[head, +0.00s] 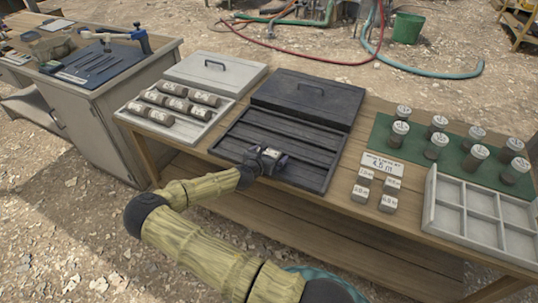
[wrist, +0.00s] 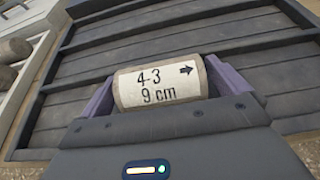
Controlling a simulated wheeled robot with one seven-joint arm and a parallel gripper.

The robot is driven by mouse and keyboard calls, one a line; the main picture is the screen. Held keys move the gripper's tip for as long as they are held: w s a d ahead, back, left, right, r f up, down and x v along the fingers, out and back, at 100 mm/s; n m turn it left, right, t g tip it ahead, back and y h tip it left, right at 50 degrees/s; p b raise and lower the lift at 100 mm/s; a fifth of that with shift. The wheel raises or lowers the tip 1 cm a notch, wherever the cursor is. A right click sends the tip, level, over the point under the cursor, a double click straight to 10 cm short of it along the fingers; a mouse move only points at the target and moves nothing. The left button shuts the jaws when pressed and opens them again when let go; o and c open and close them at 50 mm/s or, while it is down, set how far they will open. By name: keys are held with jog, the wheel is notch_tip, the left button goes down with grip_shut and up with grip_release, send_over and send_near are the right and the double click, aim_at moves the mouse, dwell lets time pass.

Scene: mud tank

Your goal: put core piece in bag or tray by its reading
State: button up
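My gripper (head: 264,162) is over the near part of the black slatted tray (head: 322,180). In the wrist view its two purple fingers stand at both ends of a core piece (wrist: 160,84), a brown cylinder with a white label reading "4-3", "9 cm" and an arrow pointing right. The fingers appear to touch its ends. I cannot tell whether the piece rests on the slats or hangs just above them. Several other labelled core pieces (head: 175,104) lie in the white tray (head: 212,129) to the left. No bag is clearly seen.
A sign reading "4.5 m" (head: 381,164) stands right of the black tray, with several small labelled blocks (head: 361,193) before it. Several white-lidded jars (head: 436,145) stand on a green mat (head: 413,154). An empty white divided tray (head: 478,212) is at the right edge.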

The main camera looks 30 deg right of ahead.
jog(key=v, duration=1.2)
jog(key=shift+r, duration=0.2)
jog(key=s+f+m+g+y, duration=0.45)
jog(key=s+m+g, duration=0.25)
jog(key=s+m, duration=0.6)
jog(key=s+a+r+m+y, duration=0.3)
jog(key=r+m, duration=0.3)
jog(key=r, duration=0.3)
jog(key=s+a+r+m+t+y, duration=0.1)
jog(key=s+a+r+m+y, duration=0.2)
jog(key=a+r+m, duration=0.3)
notch_tip(320, 180, up, 3)
jog(key=shift+s+f+m, duration=0.1)
jog(key=shift+s+m, duration=0.2)
jog(key=shift+s, duration=0.35)
